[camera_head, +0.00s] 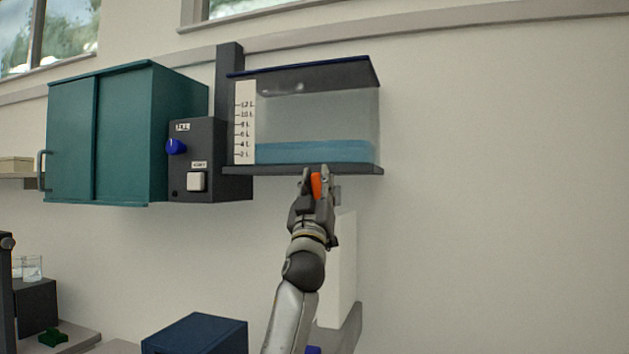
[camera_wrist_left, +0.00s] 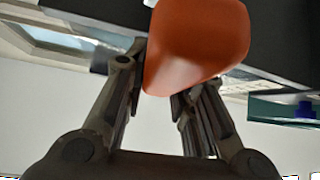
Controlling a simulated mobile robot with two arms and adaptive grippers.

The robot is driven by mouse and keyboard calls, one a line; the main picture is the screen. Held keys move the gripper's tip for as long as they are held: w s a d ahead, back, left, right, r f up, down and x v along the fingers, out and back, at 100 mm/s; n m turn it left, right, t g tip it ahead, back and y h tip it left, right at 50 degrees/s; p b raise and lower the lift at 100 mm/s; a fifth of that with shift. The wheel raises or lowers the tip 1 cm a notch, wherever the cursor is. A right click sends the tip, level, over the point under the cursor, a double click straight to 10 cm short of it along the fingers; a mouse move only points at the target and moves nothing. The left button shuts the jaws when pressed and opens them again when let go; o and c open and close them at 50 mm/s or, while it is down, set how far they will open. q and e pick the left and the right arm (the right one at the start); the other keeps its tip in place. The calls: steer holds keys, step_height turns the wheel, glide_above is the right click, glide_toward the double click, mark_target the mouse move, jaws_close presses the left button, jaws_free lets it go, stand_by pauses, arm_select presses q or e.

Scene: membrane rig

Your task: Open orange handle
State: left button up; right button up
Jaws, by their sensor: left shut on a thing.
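The orange handle (camera_head: 317,186) hangs just below the dark base plate of the clear water tank (camera_head: 320,120). My left gripper (camera_head: 316,178) reaches up from below and is shut on the handle, with a finger on either side. In the left wrist view the orange handle (camera_wrist_left: 196,45) fills the top middle, and the fingers of my left gripper (camera_wrist_left: 158,85) stand at its two sides. The tank holds blue water at about the 4 L mark of its scale (camera_head: 244,122). My right gripper is not in view.
Left of the tank is a dark control box (camera_head: 210,160) with a blue knob (camera_head: 176,146) and a white button (camera_head: 197,181). A teal cabinet (camera_head: 105,135) hangs beyond it. A white upright block (camera_head: 343,265) stands behind my arm. The wall at right is bare.

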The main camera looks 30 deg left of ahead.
arm_select(q)
steer(key=m+h, duration=0.1)
steer(key=m+t+h, duration=0.1)
steer(key=shift+d+r+m+h+p, duration=0.1)
steer(key=shift+r+m+h+p, duration=0.2)
steer(key=shift+m+p, duration=0.1)
steer(key=shift+m, duration=0.4)
steer(key=o, duration=0.8)
steer(key=shift+f, duration=0.1)
steer(key=shift+c, duration=0.2)
steer(key=shift+o, duration=1.3)
steer(key=shift+w+d+f+h, duration=0.1)
steer(key=shift+h, duration=0.3)
steer(key=v, duration=1.2)
steer(key=shift+w+f, duration=0.15)
steer(key=shift+f, duration=0.05)
